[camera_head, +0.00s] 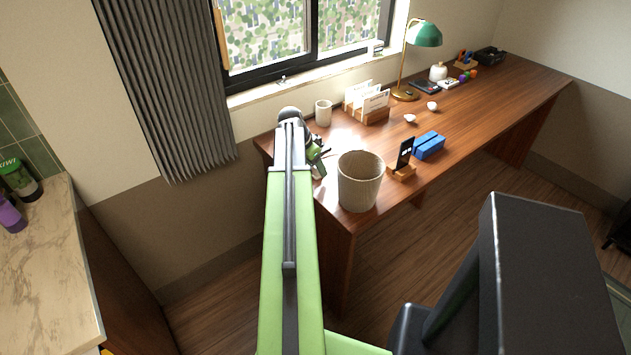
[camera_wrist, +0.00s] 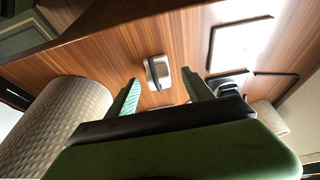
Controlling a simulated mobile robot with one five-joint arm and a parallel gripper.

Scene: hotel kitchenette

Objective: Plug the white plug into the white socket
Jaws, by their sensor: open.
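My gripper (camera_wrist: 163,92) is open and empty, its two green fingers pointing over the brown desk in the wrist view. A small pale, rounded block with a dark bar across it (camera_wrist: 157,72) lies on the desk ahead, in the gap between the fingertips and apart from them. I cannot tell whether it is the plug or the socket. In the head view my gripper (camera_head: 317,165) is over the desk's near left end, partly hidden by my arm. No plug or socket can be made out clearly there.
A woven basket (camera_head: 359,182) stands close right of my gripper, and left in the wrist view (camera_wrist: 70,115). A pale mug (camera_head: 323,113), letter rack (camera_head: 368,114), phone stand (camera_head: 402,168) and blue object (camera_head: 429,146) are nearby. The desk's right half (camera_head: 500,105) has free room.

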